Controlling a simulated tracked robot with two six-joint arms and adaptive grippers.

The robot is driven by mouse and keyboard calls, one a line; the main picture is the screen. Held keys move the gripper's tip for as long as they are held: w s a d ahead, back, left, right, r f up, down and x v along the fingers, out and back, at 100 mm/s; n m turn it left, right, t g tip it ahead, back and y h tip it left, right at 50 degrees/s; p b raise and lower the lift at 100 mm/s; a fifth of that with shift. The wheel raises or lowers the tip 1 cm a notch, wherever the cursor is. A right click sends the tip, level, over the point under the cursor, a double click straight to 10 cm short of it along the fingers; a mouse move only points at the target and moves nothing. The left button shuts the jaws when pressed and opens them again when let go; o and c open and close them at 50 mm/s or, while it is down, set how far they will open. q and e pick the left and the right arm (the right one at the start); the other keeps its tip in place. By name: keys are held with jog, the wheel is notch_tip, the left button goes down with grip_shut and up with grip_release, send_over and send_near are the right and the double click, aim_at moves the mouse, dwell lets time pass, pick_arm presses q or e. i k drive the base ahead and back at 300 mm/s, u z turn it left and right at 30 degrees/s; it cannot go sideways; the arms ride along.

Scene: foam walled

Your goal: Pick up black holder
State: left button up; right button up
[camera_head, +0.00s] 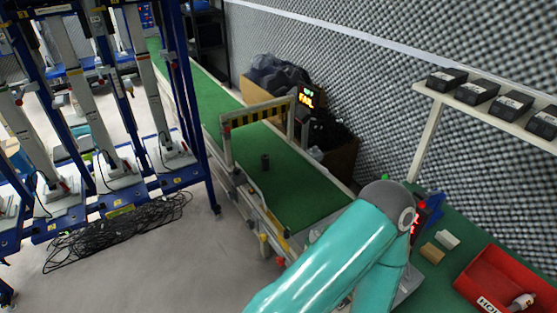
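No gripper fingers show in this view, so I cannot see whether either gripper holds anything.
A red bin (475,272) with a partly visible "HOL" label holds a whitish item at the lower right. Several black boxes (446,79) sit on a white shelf. The striped gate (258,115) spans the belt. A blue rack (195,110) and cables stand left.

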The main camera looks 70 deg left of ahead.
aim_at(265, 158)
jog(key=z, duration=0.55)
jog(key=i, duration=0.15)
jog(key=u, duration=3.15)
jog(key=i, duration=0.5)
jog(key=z, duration=0.5)
jog(key=k, duration=0.5)
jog(key=u, duration=0.25)
